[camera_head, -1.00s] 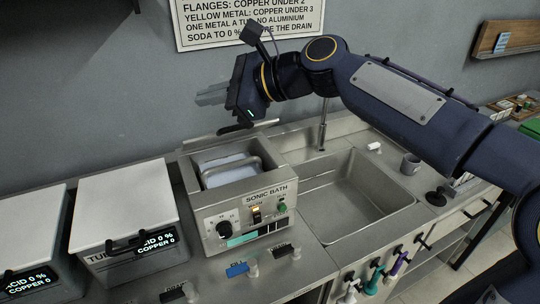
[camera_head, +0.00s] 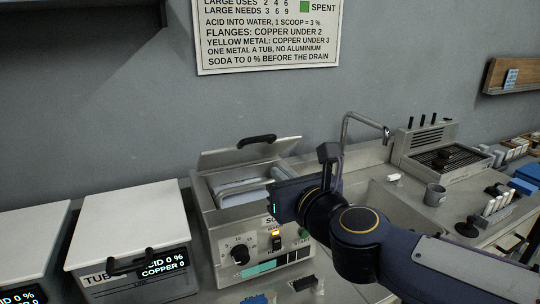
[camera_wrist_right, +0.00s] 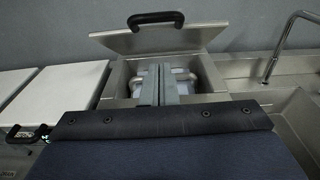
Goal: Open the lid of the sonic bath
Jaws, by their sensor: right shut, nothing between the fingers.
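The sonic bath (camera_head: 232,226) is a metal box with a dial, switch and green button on its front. Its lid (camera_head: 222,158) is raised at the back, with the black handle (camera_head: 257,141) along its top edge; the raised lid also shows in the wrist view (camera_wrist_right: 120,43). The opening is uncovered, and a wire basket handle (camera_head: 240,188) shows inside. My right gripper (camera_head: 283,173) is shut and empty at the right side of the opening; its fingers (camera_wrist_right: 158,82) show shut in front of the lid in the wrist view. My left gripper is not in view.
White-lidded tubs (camera_head: 125,222) stand left of the bath. A sink (camera_head: 392,203) with a tap (camera_head: 365,122) lies to the right, partly behind my right arm. A sign (camera_head: 267,35) hangs on the wall behind.

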